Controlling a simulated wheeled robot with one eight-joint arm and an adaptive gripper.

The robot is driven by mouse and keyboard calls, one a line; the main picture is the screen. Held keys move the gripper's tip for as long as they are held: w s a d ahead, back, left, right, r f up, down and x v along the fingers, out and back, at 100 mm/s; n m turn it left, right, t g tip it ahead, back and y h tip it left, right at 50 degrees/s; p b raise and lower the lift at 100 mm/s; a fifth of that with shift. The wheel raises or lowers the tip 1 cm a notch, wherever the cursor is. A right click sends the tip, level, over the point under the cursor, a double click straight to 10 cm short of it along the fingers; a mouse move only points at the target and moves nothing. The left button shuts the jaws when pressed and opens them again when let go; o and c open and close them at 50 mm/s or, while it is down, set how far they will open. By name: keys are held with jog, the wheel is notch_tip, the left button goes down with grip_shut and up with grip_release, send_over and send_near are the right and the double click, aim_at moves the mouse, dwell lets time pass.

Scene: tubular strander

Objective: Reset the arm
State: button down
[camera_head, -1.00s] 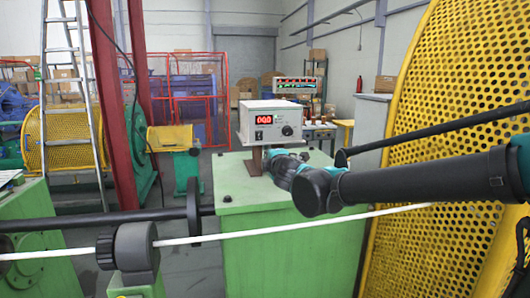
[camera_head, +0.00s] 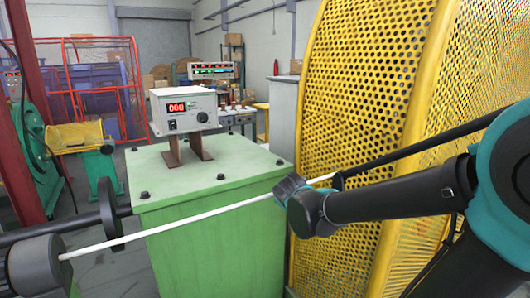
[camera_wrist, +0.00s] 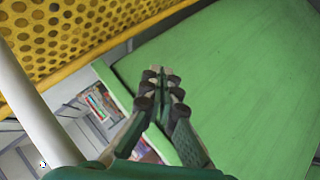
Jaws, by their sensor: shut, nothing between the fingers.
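My arm (camera_head: 395,195) reaches in from the right edge of the head view, with its dark wrist end beside the right side of the green cabinet. My gripper (camera_wrist: 168,76) shows in the wrist view with its fingers together and nothing between them. It points towards a green surface (camera_wrist: 235,70), apparently the cabinet side. The fingers are hidden behind the wrist in the head view. The white control box (camera_head: 185,110) with a red digital display and a knob stands upright on brown legs on the cabinet (camera_head: 210,235), clear of my arm.
A yellow perforated guard (camera_head: 365,80) stands right behind my arm and also fills the upper left of the wrist view (camera_wrist: 70,35). A white rod (camera_head: 190,220) crosses in front of the cabinet. A red fence (camera_head: 100,85) and a lit panel (camera_head: 210,70) stand farther back.

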jog(key=s+d+f+m+g, duration=0.3)
jog(key=s+d+f+m, duration=0.2)
jog(key=s+f, duration=0.3)
jog(key=s+d+f+m+g, duration=0.3)
jog(key=s+d+f+m, duration=0.2)
jog(key=s+f, duration=0.3)
jog(key=s+d, duration=0.1)
jog(key=s, duration=0.3)
jog(key=shift+d+g+y, duration=0.3)
